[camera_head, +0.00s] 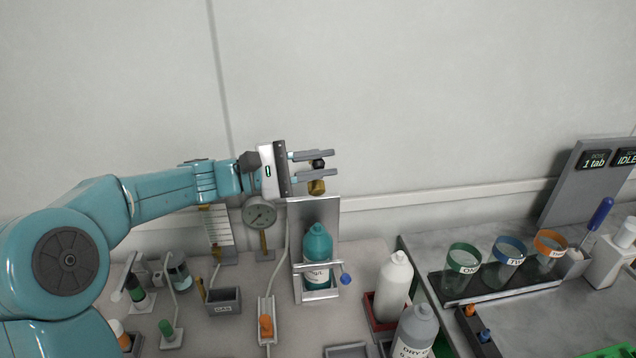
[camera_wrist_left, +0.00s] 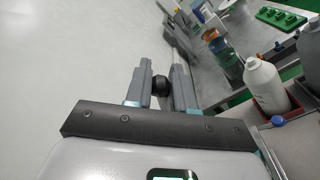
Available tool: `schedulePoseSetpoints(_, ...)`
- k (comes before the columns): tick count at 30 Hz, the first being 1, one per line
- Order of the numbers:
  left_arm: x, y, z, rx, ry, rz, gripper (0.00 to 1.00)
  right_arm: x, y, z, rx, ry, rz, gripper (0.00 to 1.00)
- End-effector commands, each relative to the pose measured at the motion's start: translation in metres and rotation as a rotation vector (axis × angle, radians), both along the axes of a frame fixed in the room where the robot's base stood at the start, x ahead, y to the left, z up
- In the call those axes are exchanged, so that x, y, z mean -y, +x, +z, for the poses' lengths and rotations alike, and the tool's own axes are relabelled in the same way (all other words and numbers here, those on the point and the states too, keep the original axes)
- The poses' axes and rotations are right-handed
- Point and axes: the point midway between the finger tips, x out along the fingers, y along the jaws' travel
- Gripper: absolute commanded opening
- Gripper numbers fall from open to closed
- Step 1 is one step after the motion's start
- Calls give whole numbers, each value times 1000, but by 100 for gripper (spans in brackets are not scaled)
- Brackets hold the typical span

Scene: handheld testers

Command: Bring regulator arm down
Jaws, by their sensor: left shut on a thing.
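My left gripper (camera_head: 322,167) is shut on a black knob (camera_head: 318,164), high in front of the wall. A brass fitting (camera_head: 316,187) sits just below the knob, at the lower finger. In the left wrist view the black knob (camera_wrist_left: 160,86) is between the two finger tips. Below stands a teal bottle (camera_head: 317,243) in a grey metal stand (camera_head: 329,211), with a bar across its front and a blue ball (camera_head: 345,279) at the right. I cannot tell for certain which part is the regulator arm. My right gripper is not in view.
A round gauge (camera_head: 259,214) on a brass post stands left of the stand. An orange-handled tool (camera_head: 266,325) lies in a holder in front. Labelled cups (camera_head: 461,271) are on the right counter. The wall above is clear.

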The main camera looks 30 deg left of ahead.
Motion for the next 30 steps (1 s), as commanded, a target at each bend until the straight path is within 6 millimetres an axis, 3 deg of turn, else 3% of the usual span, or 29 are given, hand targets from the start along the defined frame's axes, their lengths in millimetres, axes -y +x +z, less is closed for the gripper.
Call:
schedulePoseSetpoints(1,2,-4,-19,44,30,2,0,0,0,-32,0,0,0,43)
schedulePoseSetpoints(18,28,-39,-76,477,355,2,0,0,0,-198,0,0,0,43)
schedulePoseSetpoints(24,33,-45,-95,610,457,3,0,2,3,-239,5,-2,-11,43)
schedulePoseSetpoints(30,36,-48,-110,714,537,4,0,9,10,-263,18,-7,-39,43)
